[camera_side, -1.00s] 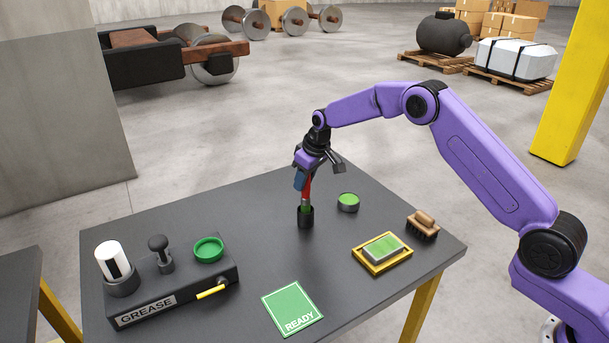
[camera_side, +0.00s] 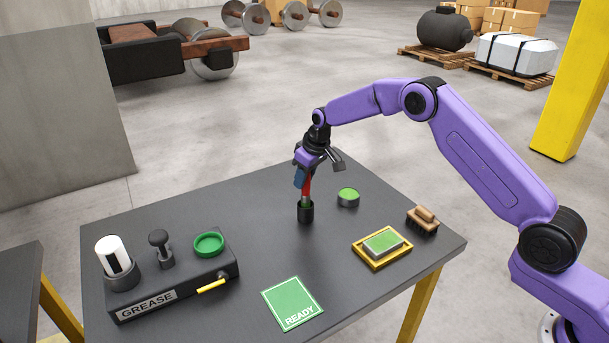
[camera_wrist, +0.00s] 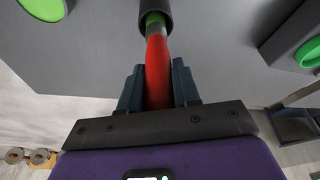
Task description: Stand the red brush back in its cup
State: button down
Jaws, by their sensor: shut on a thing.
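The red brush (camera_side: 307,187) stands almost upright with its lower end at the mouth of the black cup (camera_side: 305,212). My gripper (camera_side: 302,179) is shut on the brush's red handle above the cup. In the wrist view the red handle (camera_wrist: 158,75) lies between the two dark fingers, and its green and grey end reaches into the cup (camera_wrist: 154,14). How deep the hidden end sits inside the cup cannot be told.
A round green-topped tin (camera_side: 348,197) stands right of the cup. A yellow tray with a green pad (camera_side: 382,245) and a wooden scrub brush (camera_side: 424,221) are further right. The GREASE block (camera_side: 170,284) is at left, the green READY card (camera_side: 292,303) in front.

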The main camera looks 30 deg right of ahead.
jog(key=shift+f, duration=0.6)
dwell(0.3)
jog(key=c, duration=0.7)
grip_release()
jog(key=shift+c, duration=0.2)
jog(key=v, duration=1.8)
jog(key=s+a+n+g, duration=0.1)
jog(key=s+a+n, duration=0.15)
jog(key=s, duration=0.85)
jog(key=s+a+n+g, duration=0.15)
jog(key=s+a, duration=0.25)
jog(key=s, duration=0.7)
jog(key=s+d+f+n, duration=0.2)
jog(key=s+d, duration=0.3)
jog(key=s, duration=0.7)
jog(key=s+d+f+n, duration=0.2)
jog(key=s+d, duration=0.3)
jog(key=s, duration=0.8)
jog(key=shift+d+h, duration=0.2)
jog(key=shift+h, duration=0.2)
